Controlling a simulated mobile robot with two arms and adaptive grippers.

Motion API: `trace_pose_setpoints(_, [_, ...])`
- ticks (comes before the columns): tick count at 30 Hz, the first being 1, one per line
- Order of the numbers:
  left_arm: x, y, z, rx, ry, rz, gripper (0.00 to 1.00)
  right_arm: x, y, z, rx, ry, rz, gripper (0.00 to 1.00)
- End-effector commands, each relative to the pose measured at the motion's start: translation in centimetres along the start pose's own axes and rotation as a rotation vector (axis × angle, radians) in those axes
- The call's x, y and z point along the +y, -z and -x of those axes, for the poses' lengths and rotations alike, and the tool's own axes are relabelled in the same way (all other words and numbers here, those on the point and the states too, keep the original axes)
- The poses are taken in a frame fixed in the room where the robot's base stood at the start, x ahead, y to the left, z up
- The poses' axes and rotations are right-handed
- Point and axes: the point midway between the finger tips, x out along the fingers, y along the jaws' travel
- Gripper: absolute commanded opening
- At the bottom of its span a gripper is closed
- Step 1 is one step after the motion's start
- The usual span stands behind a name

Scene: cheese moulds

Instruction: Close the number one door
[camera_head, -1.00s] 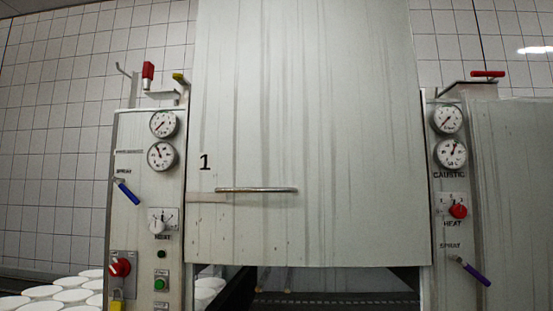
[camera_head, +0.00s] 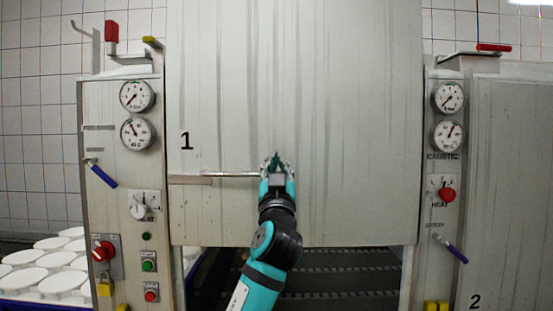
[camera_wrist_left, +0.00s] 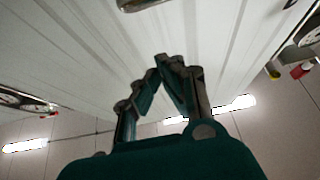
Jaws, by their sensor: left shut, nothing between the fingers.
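The number one door (camera_head: 340,120) is a tall grey metal panel marked "1". It is raised, with a dark gap under its lower edge. Its horizontal bar handle (camera_head: 228,174) is low on the left half. My left gripper (camera_head: 277,160) is shut and empty, pointing up at the handle's right end, which it partly hides. In the left wrist view, the fingers (camera_wrist_left: 168,60) meet at their tips, and a metal piece that looks like the handle (camera_wrist_left: 138,4) shows at the top edge, apart from them. Whether the gripper touches the door is unclear. My right gripper is not in view.
A control panel (camera_head: 118,180) with gauges, a blue lever and buttons stands left of the door. Another panel (camera_head: 443,215) and door 2 (camera_head: 515,190) are to the right. White round moulds (camera_head: 50,265) sit at lower left. A dark conveyor (camera_head: 340,275) shows under the door.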

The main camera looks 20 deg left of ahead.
Motion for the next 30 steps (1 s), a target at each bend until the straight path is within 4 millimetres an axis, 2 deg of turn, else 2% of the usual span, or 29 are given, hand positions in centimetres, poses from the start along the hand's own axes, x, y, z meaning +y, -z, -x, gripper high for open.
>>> trace_pose_setpoints(1, [-0.1, 0.6, -1.6, -0.002, 0.002, -0.005, 0.0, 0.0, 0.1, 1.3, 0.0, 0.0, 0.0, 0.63])
trace_pose_setpoints(8, [-0.1, 0.5, -6.4, -0.003, 0.001, -0.005, 0.0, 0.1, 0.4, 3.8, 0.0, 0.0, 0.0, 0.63])
trace_pose_setpoints(10, [0.0, -1.2, -6.0, -0.008, -0.001, -0.005, 0.0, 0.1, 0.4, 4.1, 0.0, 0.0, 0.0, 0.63])
trace_pose_setpoints(15, [0.0, -3.0, -5.2, -0.003, -0.001, -0.003, 0.0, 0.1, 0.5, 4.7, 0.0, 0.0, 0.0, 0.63])
trace_pose_setpoints(20, [0.0, -3.8, -4.8, -0.001, -0.001, -0.001, 0.0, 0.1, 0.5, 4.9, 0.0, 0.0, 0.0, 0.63])
trace_pose_setpoints(30, [-0.1, -3.9, -4.7, -0.001, 0.0, 0.0, 0.0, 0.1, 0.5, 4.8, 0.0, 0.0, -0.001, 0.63])
